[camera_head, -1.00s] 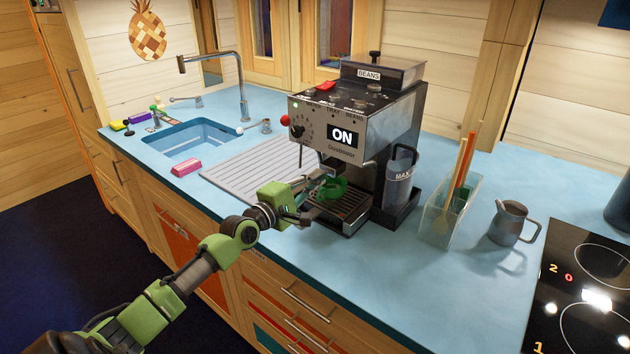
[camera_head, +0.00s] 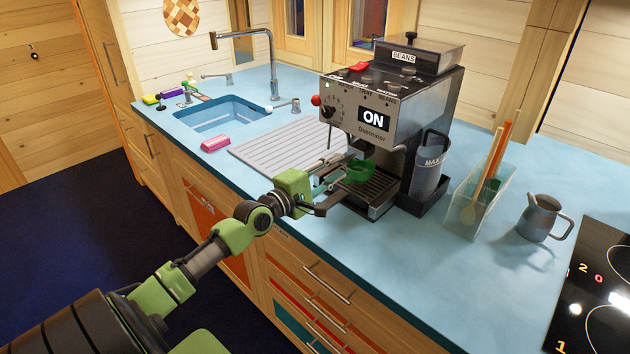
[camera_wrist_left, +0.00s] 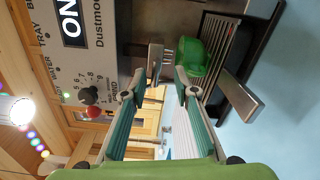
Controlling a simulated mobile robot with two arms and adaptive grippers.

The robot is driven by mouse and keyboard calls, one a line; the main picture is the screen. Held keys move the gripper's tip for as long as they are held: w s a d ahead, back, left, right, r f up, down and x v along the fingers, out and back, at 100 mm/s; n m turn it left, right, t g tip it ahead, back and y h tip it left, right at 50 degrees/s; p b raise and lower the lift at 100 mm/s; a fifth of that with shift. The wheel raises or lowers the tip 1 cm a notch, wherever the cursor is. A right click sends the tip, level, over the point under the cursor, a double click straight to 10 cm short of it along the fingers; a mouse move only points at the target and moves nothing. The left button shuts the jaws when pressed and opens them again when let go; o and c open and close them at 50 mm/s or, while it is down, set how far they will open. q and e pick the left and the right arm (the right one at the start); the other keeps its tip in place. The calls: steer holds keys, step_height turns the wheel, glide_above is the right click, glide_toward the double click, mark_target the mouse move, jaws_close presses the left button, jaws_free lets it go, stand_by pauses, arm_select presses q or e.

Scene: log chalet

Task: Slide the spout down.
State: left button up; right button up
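The coffee machine (camera_head: 372,118), marked ON, stands on the blue counter. My left gripper (camera_head: 335,178) is in front of its lower front, beside a green cup (camera_head: 360,171) over the drip tray (camera_head: 372,199). In the left wrist view, my left gripper (camera_wrist_left: 158,82) is open, with a clear gap between its fingers. A grey metal piece (camera_wrist_left: 155,60), perhaps the spout, shows at the fingertips; I cannot tell whether they touch it. The green cup (camera_wrist_left: 193,58) is just past one fingertip. The spout is hard to make out in the head view. My right gripper is out of view.
A ribbed drainboard (camera_head: 285,148) and sink (camera_head: 220,114) lie left of the machine. A MAX-marked tank (camera_head: 430,170) is on its right side. A clear utensil holder (camera_head: 478,200), grey pitcher (camera_head: 541,217) and cooktop (camera_head: 605,290) are farther right. The counter front is free.

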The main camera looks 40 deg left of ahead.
arm_select(q)
steer(key=s, duration=0.8)
steer(key=shift+s+a, duration=0.3)
steer(key=shift+a, duration=0.05)
steer(key=shift+f, duration=0.1)
